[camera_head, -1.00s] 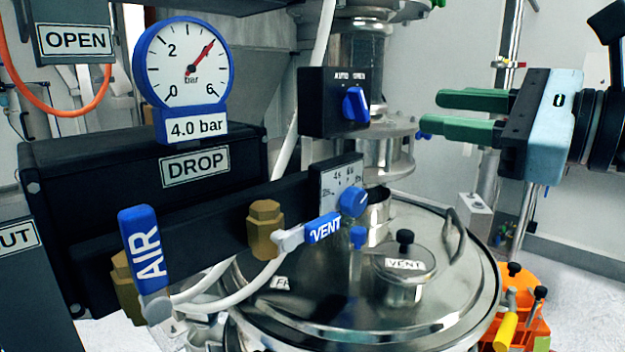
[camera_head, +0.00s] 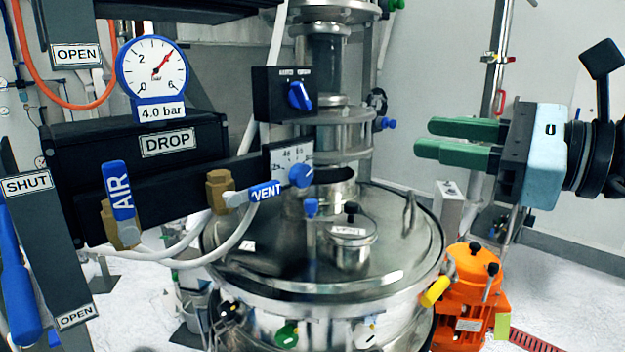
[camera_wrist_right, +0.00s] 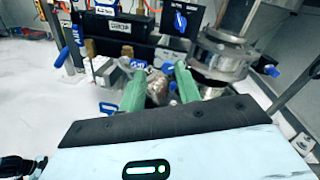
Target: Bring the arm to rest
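My right gripper (camera_head: 418,138) comes in from the right in the head view, with green fingers pointing left. The fingers are apart with nothing between them, in the air to the right of the sifter's metal column (camera_head: 340,100). In the right wrist view the green fingers (camera_wrist_right: 158,85) also stand apart, with the sifter's parts behind them. The blue AIR handle (camera_head: 119,190) stands upright, and the blue VENT handle (camera_head: 266,191) lies nearly level. The gauge (camera_head: 153,78) carries a 4.0 bar label. My left gripper is not in view.
The round steel lid (camera_head: 385,260) with its vent cap (camera_head: 350,240) fills the lower middle. An orange motor unit (camera_head: 470,300) stands at the lower right. A vertical steel pole (camera_head: 497,70) rises behind my right gripper.

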